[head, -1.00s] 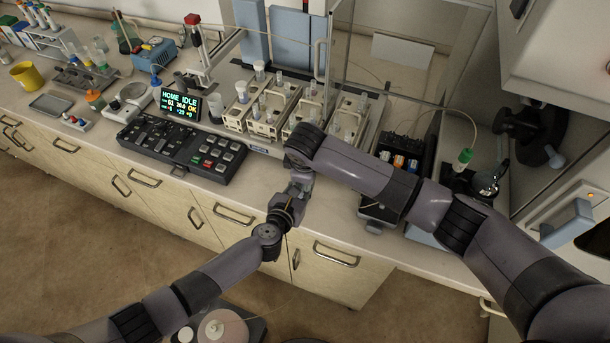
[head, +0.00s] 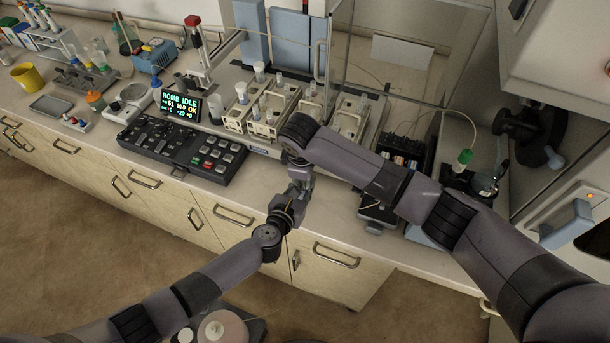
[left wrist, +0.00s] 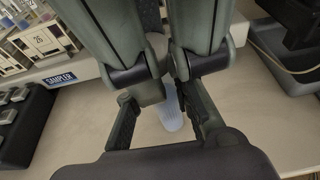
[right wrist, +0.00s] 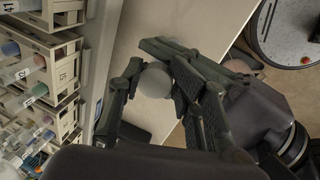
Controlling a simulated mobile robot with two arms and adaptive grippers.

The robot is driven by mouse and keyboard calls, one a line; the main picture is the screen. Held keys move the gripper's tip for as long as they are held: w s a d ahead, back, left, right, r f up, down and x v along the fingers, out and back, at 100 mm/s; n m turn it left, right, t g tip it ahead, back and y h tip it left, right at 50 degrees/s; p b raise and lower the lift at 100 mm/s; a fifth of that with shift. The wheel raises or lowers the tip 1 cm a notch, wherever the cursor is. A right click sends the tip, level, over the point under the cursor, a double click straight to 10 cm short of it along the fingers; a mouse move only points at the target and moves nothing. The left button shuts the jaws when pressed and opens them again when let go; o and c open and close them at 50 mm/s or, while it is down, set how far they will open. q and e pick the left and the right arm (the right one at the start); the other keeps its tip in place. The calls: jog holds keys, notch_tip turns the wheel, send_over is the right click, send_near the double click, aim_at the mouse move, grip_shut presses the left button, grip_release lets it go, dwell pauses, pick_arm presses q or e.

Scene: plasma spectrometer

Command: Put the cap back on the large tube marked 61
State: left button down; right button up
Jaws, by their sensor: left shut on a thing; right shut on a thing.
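My left gripper (head: 297,190) is in front of the bench's front edge, shut on a pale bluish, translucent tube (left wrist: 170,108). My right gripper (right wrist: 155,82) comes in just above it and is shut on a round white cap (right wrist: 153,81). The two grippers are very close together, and their fingers overlap in both wrist views. No number on the tube is readable.
Sampler racks with tubes (head: 262,122) stand behind the grippers. A black keypad (head: 215,158) and a lit display (head: 181,104) are to the left. A dark box of bottles (head: 403,150) is to the right. A strip of bare bench (head: 345,207) lies in front.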

pick_arm(q)
jog(key=shift+w+r, duration=0.1)
jog(key=shift+r, duration=0.1)
pick_arm(e)
jog(key=shift+o, duration=0.6)
jog(key=shift+d+f+g, duration=0.25)
jog(key=shift+f+g, duration=0.35)
jog(key=shift+f, duration=0.15)
jog(key=o, duration=0.7)
jog(key=shift+a+r, duration=0.1)
pick_arm(q)
jog(key=shift+f, duration=0.1)
pick_arm(e)
jog(key=shift+a, duration=0.1)
jog(key=shift+r, duration=0.15)
jog(key=shift+r, duration=0.35)
jog(key=shift+s+a+r, duration=0.1)
jog(key=shift+s+r, duration=0.05)
jog(key=shift+r, duration=0.65)
jog(key=shift+s+r, duration=0.1)
jog(key=shift+r, duration=0.7)
